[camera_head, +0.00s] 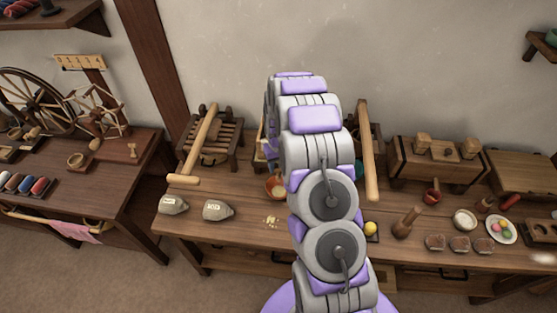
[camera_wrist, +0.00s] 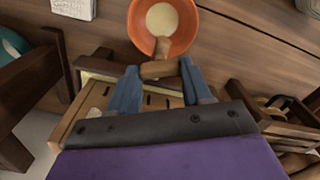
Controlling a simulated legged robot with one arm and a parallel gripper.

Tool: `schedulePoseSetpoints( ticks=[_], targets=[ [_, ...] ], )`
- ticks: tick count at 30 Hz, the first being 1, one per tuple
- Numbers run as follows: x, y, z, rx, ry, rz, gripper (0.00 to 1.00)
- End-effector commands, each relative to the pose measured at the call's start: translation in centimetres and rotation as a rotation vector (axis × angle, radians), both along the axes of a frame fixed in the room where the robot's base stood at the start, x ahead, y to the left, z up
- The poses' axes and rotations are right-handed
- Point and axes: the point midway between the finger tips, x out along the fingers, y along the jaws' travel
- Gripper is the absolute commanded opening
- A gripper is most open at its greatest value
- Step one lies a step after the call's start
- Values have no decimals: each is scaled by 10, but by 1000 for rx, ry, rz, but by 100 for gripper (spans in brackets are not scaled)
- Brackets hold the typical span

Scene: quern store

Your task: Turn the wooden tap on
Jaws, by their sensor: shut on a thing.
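In the wrist view, my gripper (camera_wrist: 157,72) has its two blue fingers closed on the crosswise handle of the wooden tap (camera_wrist: 162,68). The tap's short wooden spout points towards an orange bowl (camera_wrist: 136,28), overlapping its rim. The bowl has a pale cream round area inside; I cannot tell whether anything is flowing from the tap. In the head view the bowl (camera_head: 275,188) stands on the bench just left of my arm. There my arm hides the tap and most of my gripper.
The wooden bench (camera_head: 240,238) carries two grey sacks (camera_head: 217,210) at left and a slatted wooden stand (camera_head: 222,145) behind them. A long wooden handle (camera_head: 369,150) rises right of my arm. A wooden chest (camera_head: 430,165) and a plate (camera_head: 501,229) are further right.

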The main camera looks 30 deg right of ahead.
Motion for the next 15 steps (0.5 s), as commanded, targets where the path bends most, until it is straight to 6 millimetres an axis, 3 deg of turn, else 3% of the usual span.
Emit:
schedulePoseSetpoints(
  ticks=[15],
  targets=[
    [-4,0,-1,8,12,491,18]
  ],
)
